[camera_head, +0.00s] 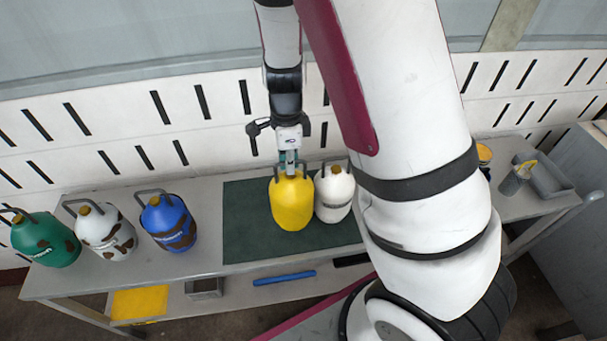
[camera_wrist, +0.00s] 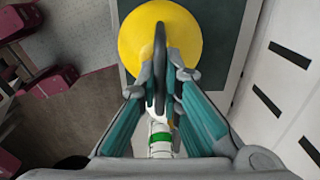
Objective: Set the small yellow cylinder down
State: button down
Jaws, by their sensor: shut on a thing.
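The small yellow cylinder (camera_head: 292,203) is upright on or just above the dark green mat (camera_head: 246,222) on the bench; I cannot tell whether its base touches. My gripper (camera_head: 288,168) is above it, shut on its dark handle. In the wrist view the yellow cylinder (camera_wrist: 160,40) fills the top middle. There the fingers of my gripper (camera_wrist: 162,80) close on the handle from both sides. The cylinder's base is hidden in the wrist view.
A white cylinder (camera_head: 333,196) stands close at the right of the yellow one. Blue (camera_head: 168,222), white-brown (camera_head: 104,230) and green (camera_head: 45,240) cylinders stand at the bench's left. The left part of the mat is bare. A grey tray (camera_head: 545,180) is at the far right.

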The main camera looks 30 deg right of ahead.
jog(key=shift+w+a, duration=0.2)
jog(key=shift+w, duration=0.9)
jog(key=shift+f+p, duration=0.35)
jog(key=shift+f, duration=1.45)
jog(key=c, duration=1.8)
grip_release()
jog(key=shift+f, duration=0.15)
jog(key=shift+o, duration=0.2)
